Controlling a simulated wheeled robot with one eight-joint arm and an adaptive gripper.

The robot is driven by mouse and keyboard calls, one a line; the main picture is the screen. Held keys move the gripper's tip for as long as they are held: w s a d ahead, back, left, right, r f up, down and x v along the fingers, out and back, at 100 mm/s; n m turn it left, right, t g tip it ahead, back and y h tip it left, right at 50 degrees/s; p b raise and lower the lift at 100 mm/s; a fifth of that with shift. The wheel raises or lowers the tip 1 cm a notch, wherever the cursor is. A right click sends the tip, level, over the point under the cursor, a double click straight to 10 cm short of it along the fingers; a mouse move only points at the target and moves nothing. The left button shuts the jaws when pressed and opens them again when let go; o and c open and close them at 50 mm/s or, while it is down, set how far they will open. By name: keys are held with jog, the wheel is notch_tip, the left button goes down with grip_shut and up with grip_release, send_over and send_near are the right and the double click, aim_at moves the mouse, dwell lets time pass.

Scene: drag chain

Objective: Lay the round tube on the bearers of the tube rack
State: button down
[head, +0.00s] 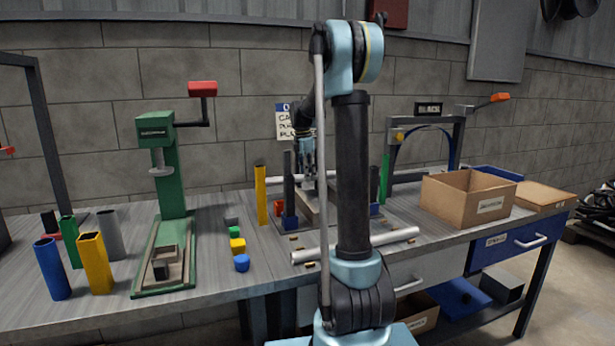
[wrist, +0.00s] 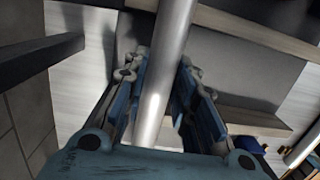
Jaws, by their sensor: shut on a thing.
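My gripper (wrist: 158,105) is shut on a pale grey round tube (wrist: 165,65), which runs lengthwise between the fingers in the wrist view. In the head view my gripper (head: 307,172) is over the middle of the bench, and the tube (head: 285,180) shows as a pale horizontal bar there, partly hidden by my arm. What looks like the tube rack has dark uprights (head: 288,180) with blue feet, around a grey block (head: 310,208). My arm hides part of it. I cannot tell whether the tube touches any bearer.
Another pale tube (head: 395,238) lies along the bench's front. A yellow post (head: 261,195) and a green post (head: 384,180) stand nearby. A green press (head: 165,190) and several coloured tubes (head: 96,262) are left. A cardboard box (head: 460,205) stands right.

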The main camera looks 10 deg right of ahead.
jog(key=c, duration=1.3)
grip_release()
jog(key=shift+r, duration=0.1)
notch_tip(320, 180, up, 12)
jog(key=a, duration=0.1)
jog(key=shift+a, duration=0.25)
